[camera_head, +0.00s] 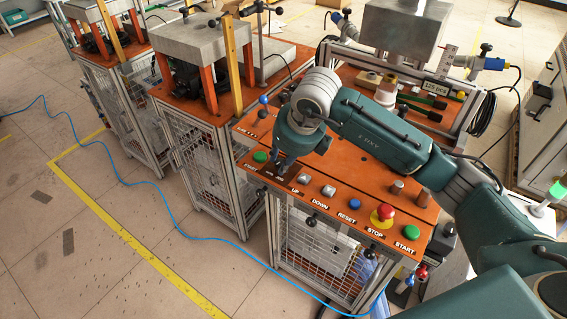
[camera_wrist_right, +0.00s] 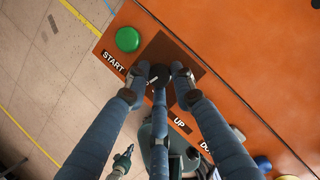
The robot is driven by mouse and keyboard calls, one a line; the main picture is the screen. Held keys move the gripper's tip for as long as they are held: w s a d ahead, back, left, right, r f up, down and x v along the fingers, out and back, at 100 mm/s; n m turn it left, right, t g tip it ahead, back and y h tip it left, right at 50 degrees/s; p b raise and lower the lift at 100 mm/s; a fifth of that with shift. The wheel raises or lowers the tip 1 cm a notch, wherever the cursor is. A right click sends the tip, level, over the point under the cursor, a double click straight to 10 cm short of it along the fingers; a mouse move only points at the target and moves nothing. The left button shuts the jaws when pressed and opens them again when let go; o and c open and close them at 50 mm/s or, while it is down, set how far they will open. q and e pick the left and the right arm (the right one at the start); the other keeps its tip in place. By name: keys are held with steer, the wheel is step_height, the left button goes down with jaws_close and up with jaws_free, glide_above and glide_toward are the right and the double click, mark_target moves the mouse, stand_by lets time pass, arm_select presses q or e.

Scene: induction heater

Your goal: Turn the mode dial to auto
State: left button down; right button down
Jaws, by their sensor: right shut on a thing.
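My right gripper (camera_head: 281,169) reaches down onto the front left part of the orange control panel (camera_head: 345,205). In the right wrist view its fingers (camera_wrist_right: 160,78) are closed around the black mode dial (camera_wrist_right: 160,72), touching it from several sides. The dial sits on a dark brown plate (camera_wrist_right: 192,58). The dial's pointer and most of its label are hidden by the fingers, so I cannot tell its setting. In the head view the dial is mostly hidden behind the gripper. My left gripper is not in view.
A green start button (camera_wrist_right: 128,39) is close beside the dial. Along the panel edge are the grey up button (camera_head: 304,179), the grey down button (camera_head: 328,191), a blue reset button (camera_head: 354,203), a red stop button (camera_head: 384,213) and another green start button (camera_head: 409,234).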

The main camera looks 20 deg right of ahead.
steer(key=shift+w+a+r+m+h+b, duration=0.1)
steer(key=shift+m+h+b, duration=0.25)
steer(key=shift+m, duration=0.4)
steer(key=shift+w+a+r+m+h+b, duration=0.15)
steer(key=shift+m+b, duration=0.25)
steer(key=shift+m, duration=0.35)
steer(key=shift+s+d+f, duration=0.1)
steer(key=shift+m, duration=0.3)
steer(key=c, duration=1.5)
jaws_free()
steer(key=shift+o, duration=0.2)
steer(key=shift+s, duration=0.1)
steer(key=v, duration=1.2)
steer(key=shift+s+f, duration=0.15)
